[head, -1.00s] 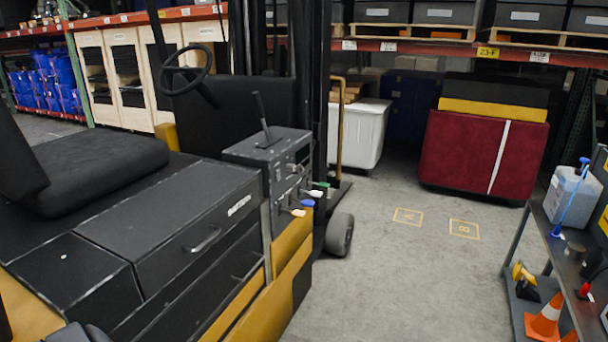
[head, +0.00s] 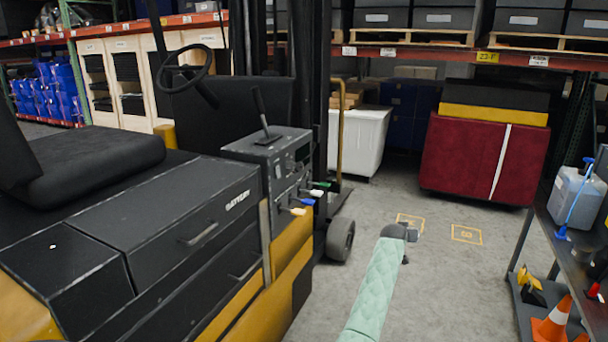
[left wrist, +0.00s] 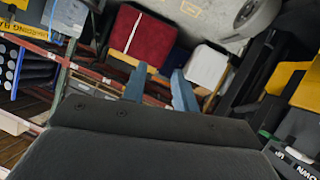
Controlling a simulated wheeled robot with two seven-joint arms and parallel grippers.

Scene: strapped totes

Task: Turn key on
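The dark control box (head: 268,150) stands on the side of a black and yellow forklift. Several small tagged items, apparently keys or switches, stick out of its side: green (head: 320,184), blue (head: 307,201) and white (head: 298,211). Which is the key, and its turn position, is too small to tell. A mint-sleeved arm, apparently my left, reaches up from the bottom, its dark gripper (head: 402,232) right of the forklift wheel and apart from the tags. In the left wrist view, the blue fingers of my left gripper (left wrist: 160,84) are apart and empty. My right gripper is not visible.
The forklift has a seat (head: 95,158), a steering wheel (head: 184,70) and a front wheel (head: 340,239). A white bin (head: 360,140) and a maroon box (head: 482,158) stand behind. A cart with a jug (head: 577,197) and a cone (head: 552,322) is at right. Floor between is clear.

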